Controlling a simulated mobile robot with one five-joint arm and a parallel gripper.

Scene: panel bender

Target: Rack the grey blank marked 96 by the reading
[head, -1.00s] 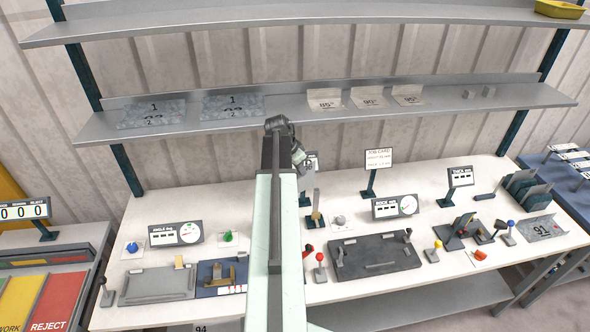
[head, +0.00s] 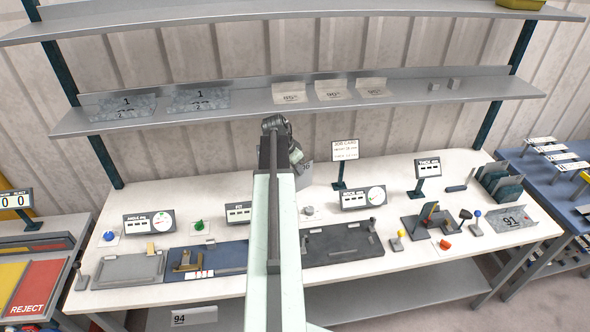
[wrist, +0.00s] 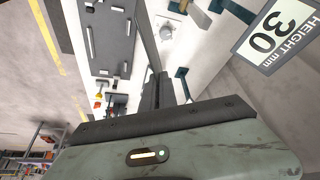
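A grey blank (head: 305,176) hangs just right of my arm's end in the head view; its mark is partly hidden but looks like 96. My gripper (head: 278,128) is raised above the back of the bench, its fingers mostly hidden by my arm. The blank seems held in it. In the wrist view my dark fingers (wrist: 166,92) are close together, with a thin grey edge running out from them. The angle display (head: 149,222) and thickness display (head: 428,168) stand on the bench, their readings too small to tell. A dark green slotted rack (head: 497,182) stands at the right.
A blank marked 91 (head: 511,219) lies at the bench's right end; one marked 94 (head: 194,317) is below. The shelf (head: 400,95) holds two marked plates and bent pieces. A height sign reading 30 (wrist: 270,35) is close in the wrist view. A job card (head: 345,150) stands behind.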

